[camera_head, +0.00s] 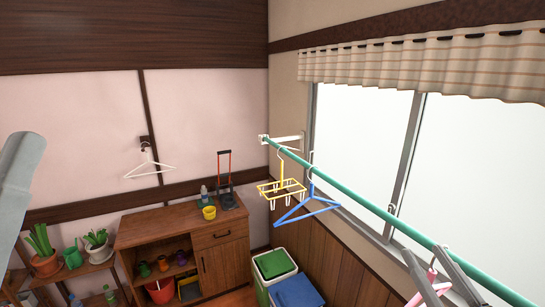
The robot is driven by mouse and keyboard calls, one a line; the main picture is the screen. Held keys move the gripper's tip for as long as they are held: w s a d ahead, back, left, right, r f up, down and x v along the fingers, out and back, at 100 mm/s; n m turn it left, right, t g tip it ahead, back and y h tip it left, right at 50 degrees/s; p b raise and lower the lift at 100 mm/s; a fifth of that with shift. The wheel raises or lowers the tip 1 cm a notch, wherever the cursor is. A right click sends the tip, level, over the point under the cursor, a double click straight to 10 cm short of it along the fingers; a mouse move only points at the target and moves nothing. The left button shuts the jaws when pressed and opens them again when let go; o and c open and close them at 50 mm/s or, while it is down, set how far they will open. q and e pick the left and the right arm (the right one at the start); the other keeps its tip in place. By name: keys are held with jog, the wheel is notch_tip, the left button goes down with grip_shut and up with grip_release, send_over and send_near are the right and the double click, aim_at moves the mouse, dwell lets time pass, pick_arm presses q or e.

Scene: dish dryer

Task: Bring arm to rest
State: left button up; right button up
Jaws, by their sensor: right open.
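My right gripper (424,251) is at the lower right, its two grey fingers apart and pointing up toward the green pole. A pink hanger (437,287) shows between and behind the fingers, near the pole; most of it is hidden or cut off by the frame edge. I cannot tell whether the fingers touch it. A grey part of my left arm shows at the left edge, but its gripper is not in view.
The green pole (372,204) runs from a wall bracket toward the lower right, before the window. A yellow rack (281,189) and a blue hanger (306,209) hang from it. A white hanger (150,166) hangs on the wall. A wooden cabinet (222,262) stands below.

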jog(key=s+a+r+n+t+y+p, duration=0.15)
jog(key=a+r, duration=0.25)
jog(key=r, duration=0.4)
jog(key=s+a+r+t+y+p, duration=0.1)
jog(key=s+a+r+t, duration=0.15)
jog(key=r, duration=0.55)
pick_arm(q)
notch_tip(320, 180, up, 4)
jog(key=shift+r+p, duration=0.2)
jog(key=shift+p, duration=0.15)
pick_arm(e)
jog(key=s+a+r+m+t, duration=0.1)
jog(key=s+r+t, duration=0.2)
jog(key=s+r, duration=0.5)
notch_tip(320, 180, up, 3)
jog(key=shift+s+a+r+m+h, duration=0.1)
jog(key=shift+s+a+m+h, duration=0.25)
jog(key=shift+h, duration=0.1)
